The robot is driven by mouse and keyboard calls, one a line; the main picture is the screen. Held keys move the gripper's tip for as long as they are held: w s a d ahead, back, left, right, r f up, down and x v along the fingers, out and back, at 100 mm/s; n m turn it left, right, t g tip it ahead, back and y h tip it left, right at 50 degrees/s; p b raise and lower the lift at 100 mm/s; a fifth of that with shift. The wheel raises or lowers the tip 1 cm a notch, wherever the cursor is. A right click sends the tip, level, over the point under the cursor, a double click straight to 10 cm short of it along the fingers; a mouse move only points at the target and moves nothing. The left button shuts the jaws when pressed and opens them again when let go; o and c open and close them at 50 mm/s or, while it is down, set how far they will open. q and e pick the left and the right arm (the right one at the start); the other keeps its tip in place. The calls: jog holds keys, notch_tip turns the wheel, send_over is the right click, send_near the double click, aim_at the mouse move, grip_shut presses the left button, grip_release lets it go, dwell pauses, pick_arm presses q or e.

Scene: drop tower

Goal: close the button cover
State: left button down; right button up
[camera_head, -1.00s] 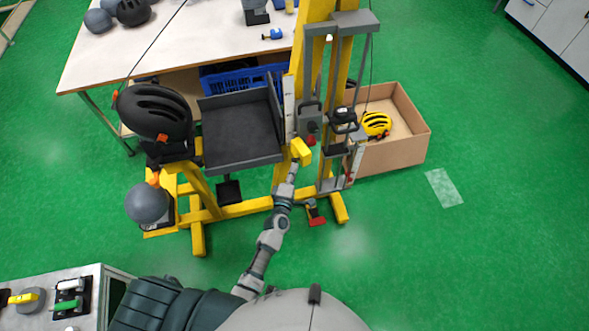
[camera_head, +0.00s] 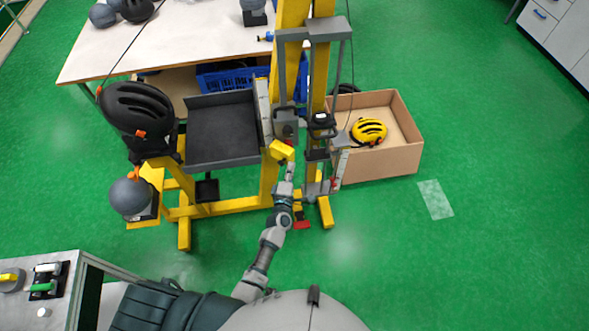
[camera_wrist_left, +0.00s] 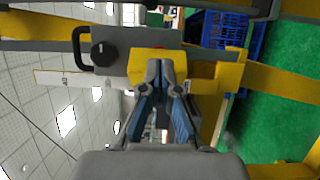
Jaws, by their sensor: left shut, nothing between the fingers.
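A yellow box-like part (camera_head: 282,150), which looks like the button cover, is on the front of the yellow drop tower below a grey block. It also shows in the left wrist view (camera_wrist_left: 202,72), just beyond the fingertips. My left gripper (camera_head: 290,170) is just below and in front of it. In the left wrist view the gripper (camera_wrist_left: 164,75) is shut and empty, its tips overlapping the yellow part; I cannot tell whether they touch it. The button is mostly hidden, and how far the cover is open is unclear. My right gripper is out of view.
A grey tray (camera_head: 222,138) and a black helmet (camera_head: 138,112) are left of the tower post. A cardboard box (camera_head: 385,168) with a yellow helmet (camera_head: 369,131) stands right. A white table (camera_head: 185,45) is behind. A control panel (camera_head: 50,270) is at lower left. Green floor is free at right.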

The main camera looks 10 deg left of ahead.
pick_arm(q)
jog(key=shift+w+d, duration=0.1)
jog(key=shift+d, duration=0.2)
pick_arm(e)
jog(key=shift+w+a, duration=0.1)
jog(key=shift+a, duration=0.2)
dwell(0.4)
